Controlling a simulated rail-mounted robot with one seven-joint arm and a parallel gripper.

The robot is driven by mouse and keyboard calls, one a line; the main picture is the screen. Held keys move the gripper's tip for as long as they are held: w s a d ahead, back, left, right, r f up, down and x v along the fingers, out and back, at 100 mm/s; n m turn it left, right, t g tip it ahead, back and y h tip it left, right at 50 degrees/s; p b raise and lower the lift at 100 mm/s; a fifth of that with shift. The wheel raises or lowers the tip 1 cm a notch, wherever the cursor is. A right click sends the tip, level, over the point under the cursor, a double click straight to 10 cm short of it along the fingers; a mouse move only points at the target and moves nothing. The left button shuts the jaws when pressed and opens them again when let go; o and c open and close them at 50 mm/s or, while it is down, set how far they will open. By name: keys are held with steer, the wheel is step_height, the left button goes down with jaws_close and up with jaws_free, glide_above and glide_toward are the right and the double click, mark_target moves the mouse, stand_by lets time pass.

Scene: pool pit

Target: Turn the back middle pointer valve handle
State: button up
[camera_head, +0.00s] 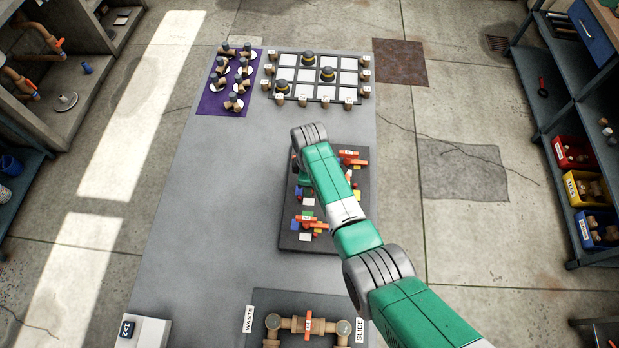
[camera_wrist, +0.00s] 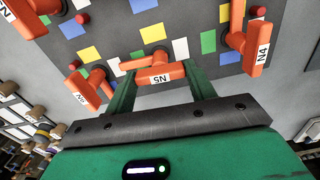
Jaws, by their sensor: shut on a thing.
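A dark valve board (camera_head: 289,238) lies on the grey table, with orange pointer handles at its back right (camera_head: 351,158) and front (camera_head: 308,221). In the wrist view, my gripper (camera_wrist: 158,80) has its green fingers at either side of an orange pointer handle labelled N5 (camera_wrist: 155,66) and is shut on it. The handle lies roughly crosswise in the picture. A handle marked N4 (camera_wrist: 240,40) is at right, and another orange handle (camera_wrist: 82,92) is at left. In the head view my arm covers the board's middle, hiding the gripped handle and my fingertips.
Coloured squares and small red knobs lie around the handles. A pipe fixture (camera_head: 307,325) is at the table's front. A grid board (camera_head: 318,78) and a purple mat (camera_head: 226,105) with pieces are at the back. The table left of the valve board is clear.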

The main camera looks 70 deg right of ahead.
steer(key=m, duration=0.4)
steer(key=shift+r+m, duration=0.15)
steer(key=shift+m, duration=0.15)
steer(key=m, duration=0.4)
steer(key=shift+m, duration=0.3)
steer(key=m, duration=0.4)
steer(key=shift+m, duration=0.3)
steer(key=m, duration=1.3)
steer(key=shift+m, duration=0.3)
steer(key=m+b, duration=0.1)
steer(key=m, duration=0.3)
steer(key=shift+m, duration=2.1)
